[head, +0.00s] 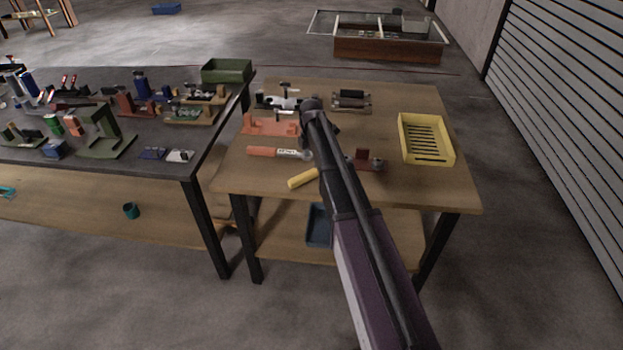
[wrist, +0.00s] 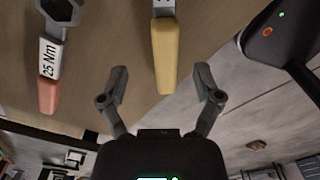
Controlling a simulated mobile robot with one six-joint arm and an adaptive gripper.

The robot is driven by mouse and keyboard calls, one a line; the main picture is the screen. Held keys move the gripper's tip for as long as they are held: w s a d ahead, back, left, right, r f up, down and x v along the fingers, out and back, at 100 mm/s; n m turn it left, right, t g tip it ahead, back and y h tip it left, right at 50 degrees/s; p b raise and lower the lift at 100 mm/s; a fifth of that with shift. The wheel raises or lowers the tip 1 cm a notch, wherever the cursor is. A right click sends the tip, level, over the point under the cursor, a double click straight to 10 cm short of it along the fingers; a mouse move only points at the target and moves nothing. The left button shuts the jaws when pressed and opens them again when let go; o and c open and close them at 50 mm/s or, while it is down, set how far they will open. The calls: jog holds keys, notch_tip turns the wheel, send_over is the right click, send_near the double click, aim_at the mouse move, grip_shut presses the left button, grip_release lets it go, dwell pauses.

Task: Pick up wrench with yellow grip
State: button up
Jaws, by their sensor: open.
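The wrench with the yellow grip (head: 303,178) lies on the wooden table near its front edge in the head view. My arm hides part of it there. In the wrist view its yellow grip (wrist: 165,55) points down toward my gripper (wrist: 160,85), and its head is out of frame. My gripper is open, with one finger on each side of the grip's end. It is not closed on anything, and I cannot tell the height gap. A wrench with an orange-red grip (head: 264,152) lies to the left; in the wrist view its label (wrist: 48,57) reads 25 Nm.
On the wooden table (head: 440,190) are a yellow slotted tray (head: 426,139) at the right, an orange-red fixture (head: 270,124) at the left, and a small dark red part (head: 364,160) right of my arm. A cluttered dark table (head: 190,165) stands to the left.

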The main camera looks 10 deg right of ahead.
aim_at(312, 171)
jog(key=shift+f, duration=0.2)
dwell(0.3)
jog(key=f+b, duration=0.3)
jog(key=shift+s+d+f, duration=0.15)
jog(key=shift+s+d, duration=0.05)
jog(key=shift+s, duration=0.05)
jog(key=shift+f+b, duration=0.9)
jog(key=shift+b, duration=0.2)
jog(key=shift+c, duration=0.2)
grip_shut()
